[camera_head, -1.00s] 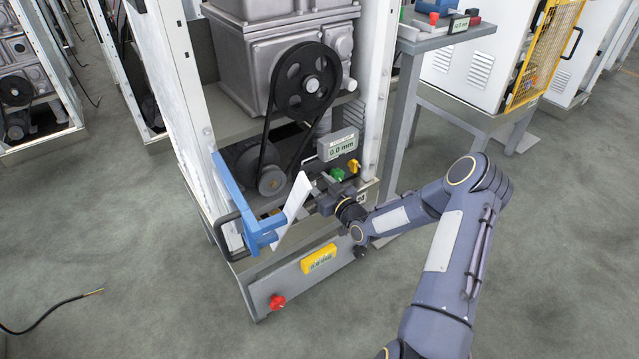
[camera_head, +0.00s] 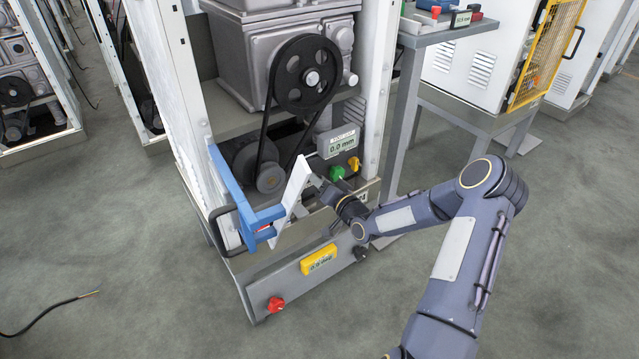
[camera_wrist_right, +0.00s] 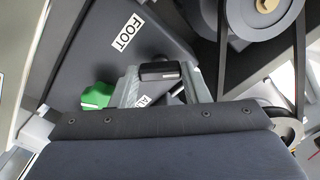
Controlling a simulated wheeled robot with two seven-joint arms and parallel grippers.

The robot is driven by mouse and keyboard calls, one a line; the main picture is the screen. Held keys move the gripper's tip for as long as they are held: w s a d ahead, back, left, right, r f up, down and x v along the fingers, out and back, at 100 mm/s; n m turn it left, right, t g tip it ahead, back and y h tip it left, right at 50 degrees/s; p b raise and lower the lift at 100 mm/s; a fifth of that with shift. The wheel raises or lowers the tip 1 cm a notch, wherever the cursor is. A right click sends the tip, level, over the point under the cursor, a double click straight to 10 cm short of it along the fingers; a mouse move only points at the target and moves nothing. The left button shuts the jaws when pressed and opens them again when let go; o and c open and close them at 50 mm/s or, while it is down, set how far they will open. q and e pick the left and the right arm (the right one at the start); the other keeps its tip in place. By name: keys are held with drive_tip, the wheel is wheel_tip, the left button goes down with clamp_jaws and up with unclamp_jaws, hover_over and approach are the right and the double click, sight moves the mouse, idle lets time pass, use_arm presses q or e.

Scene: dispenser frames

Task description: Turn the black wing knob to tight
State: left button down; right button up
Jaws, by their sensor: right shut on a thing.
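In the wrist view, the black wing knob (camera_wrist_right: 160,72) sits between the grey fingers of my right gripper (camera_wrist_right: 158,82). The fingers are shut on it. In the head view, my right gripper (camera_head: 322,188) is at the front of the machine, just below and left of a green knob (camera_head: 337,173). There the gripper hides the wing knob. The green knob also shows in the wrist view (camera_wrist_right: 97,96), left of the fingers. Labels reading FOOT (camera_wrist_right: 128,31) and another, partly covered one lie by the knob. I cannot read the knob's setting. My left gripper is out of view.
A grey display (camera_head: 338,143) reads 0.0 mm above the green knob, beside a yellow knob (camera_head: 354,163). A blue bracket (camera_head: 227,180) and a white angled plate (camera_head: 291,196) stand left of the gripper. A red knob (camera_head: 276,304) and yellow display (camera_head: 319,259) are lower.

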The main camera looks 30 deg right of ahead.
drive_tip(key=m, duration=0.4)
drive_tip(key=shift+m, duration=0.3)
drive_tip(key=shift+m+b, duration=0.35)
drive_tip(key=shift+m, duration=1.95)
drive_tip(key=o, duration=1)
drive_tip(key=s, duration=0.2)
drive_tip(key=s+p, duration=0.1)
drive_tip(key=s, duration=0.2)
drive_tip(key=s+p, duration=0.1)
drive_tip(key=s, duration=0.2)
drive_tip(key=shift+d, duration=0.3)
drive_tip(key=shift+w, duration=0.1)
